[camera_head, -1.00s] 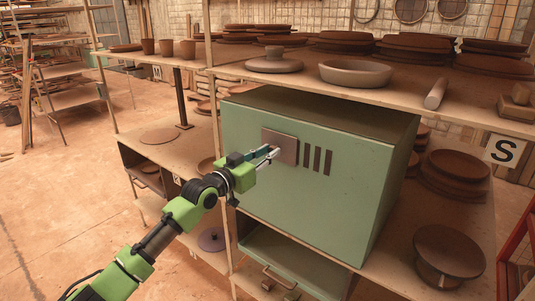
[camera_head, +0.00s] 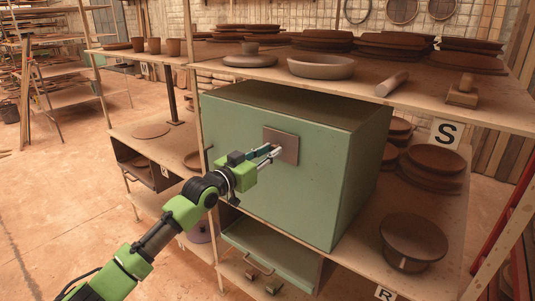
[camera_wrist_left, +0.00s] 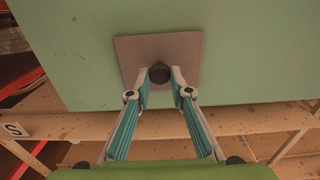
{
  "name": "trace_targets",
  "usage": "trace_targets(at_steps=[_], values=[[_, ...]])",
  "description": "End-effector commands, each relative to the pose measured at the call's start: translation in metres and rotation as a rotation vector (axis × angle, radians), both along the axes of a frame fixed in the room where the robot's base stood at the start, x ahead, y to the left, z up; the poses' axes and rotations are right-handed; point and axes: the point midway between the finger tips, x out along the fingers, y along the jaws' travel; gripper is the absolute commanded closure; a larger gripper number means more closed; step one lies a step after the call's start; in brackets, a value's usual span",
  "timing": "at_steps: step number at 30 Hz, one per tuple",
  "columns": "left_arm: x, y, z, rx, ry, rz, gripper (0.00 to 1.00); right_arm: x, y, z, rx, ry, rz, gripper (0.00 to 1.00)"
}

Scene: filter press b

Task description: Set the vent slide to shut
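The vent slide (camera_head: 281,146) is a flat brown plate on the front of the green box (camera_head: 235,190). It covers the place of the dark vent slots, and no slot shows beside it. In the left wrist view the plate (camera_wrist_left: 187,52) has a dark round knob (camera_wrist_left: 159,72) in its lower middle. My left gripper (camera_head: 275,150) is at the plate. My right gripper is in no view.
A wooden shelf (camera_head: 340,84) with bowls and plates runs above the box. A green drawer (camera_head: 265,263) hangs below it. Stacked brown plates (camera_head: 432,168) and a round pot (camera_head: 412,243) stand to the right.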

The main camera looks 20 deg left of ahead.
Motion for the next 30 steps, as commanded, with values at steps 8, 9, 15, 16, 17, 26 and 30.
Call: trace_targets(at_steps=[8,9,15,16,17,26,30], values=[[0.000,0.000,-0.003,0.000,0.005,0.001,0.63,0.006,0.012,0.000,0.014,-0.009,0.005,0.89],[0.000,0.001,-0.003,0.000,0.005,0.002,0.63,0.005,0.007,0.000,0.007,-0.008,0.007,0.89],[-0.003,0.003,-0.003,0.001,0.005,0.003,0.63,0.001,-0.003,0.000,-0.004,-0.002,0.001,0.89],[-0.005,0.004,-0.003,0.001,0.005,0.003,0.63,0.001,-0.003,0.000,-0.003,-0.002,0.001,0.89],[-0.008,0.005,-0.003,0.001,0.005,0.003,0.63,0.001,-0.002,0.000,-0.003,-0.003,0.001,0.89],[-0.061,0.022,-0.004,0.006,0.006,0.001,0.63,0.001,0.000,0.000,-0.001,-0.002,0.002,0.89],[-0.086,0.029,-0.004,0.004,0.007,0.000,0.63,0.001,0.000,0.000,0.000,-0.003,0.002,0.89]])
